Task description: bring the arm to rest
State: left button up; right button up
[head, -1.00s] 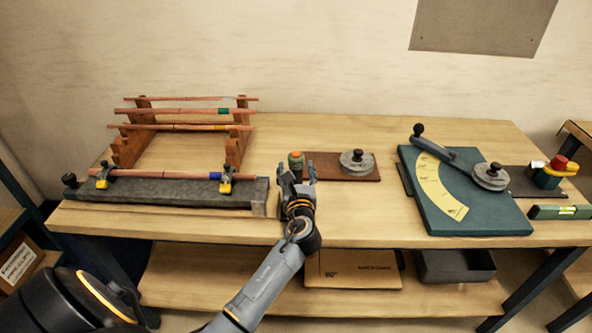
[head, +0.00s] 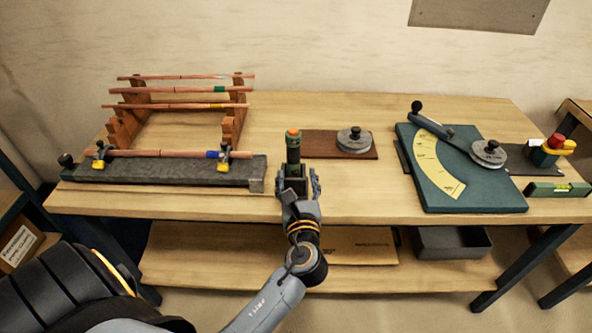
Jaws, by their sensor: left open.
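My left arm comes in from the lower left, and its gripper (head: 298,178) is over the front part of the workbench (head: 345,207). The gripper points away from me and its fingers are apart. A dark cylinder with an orange top (head: 293,146) stands upright just beyond the fingers. The gripper partly hides its lower end, so I cannot tell whether they touch. My right gripper is not in view.
Copper tubes lie on a wooden rack (head: 236,125) and one in a grey clamp fixture (head: 190,170) at left. A round weight (head: 354,140) sits on a brown board. A teal bending plate (head: 452,185) with lever and a green level (head: 556,189) are at right.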

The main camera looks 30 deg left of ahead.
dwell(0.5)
pick_arm(q)
jog(key=s+d+f+n+g+h, duration=0.2)
jog(key=s+f+n+h, duration=0.1)
jog(key=f, duration=0.9)
jog(key=s+d+f+n+g+h+b, duration=0.1)
jog(key=s+d+f+n+g+h, duration=0.1)
jog(key=f, duration=1)
jog(key=s+d+f+n+g+h, duration=0.1)
jog(key=s+d+f+n+h, duration=0.15)
jog(key=f, duration=0.95)
jog(key=s+d+f+n+g+h, duration=0.15)
jog(key=s+f+n+g, duration=0.4)
jog(key=s+f, duration=0.8)
jog(key=s+f+n, duration=0.3)
jog(key=s+n, duration=0.1)
jog(key=s, duration=0.3)
jog(key=s+a+f+n+g+h, duration=0.1)
jog(key=s+f+n, duration=0.2)
jog(key=s, duration=0.4)
jog(key=s+f+n+g+h+b, duration=0.1)
jog(key=s+f+n, duration=0.1)
jog(key=s+n, duration=0.4)
jog(key=shift+s+a+f, duration=0.15)
jog(key=shift+s+f, duration=0.25)
jog(key=shift+s, duration=0.7)
jog(key=shift+g, duration=0.25)
jog(key=shift+c, duration=0.3)
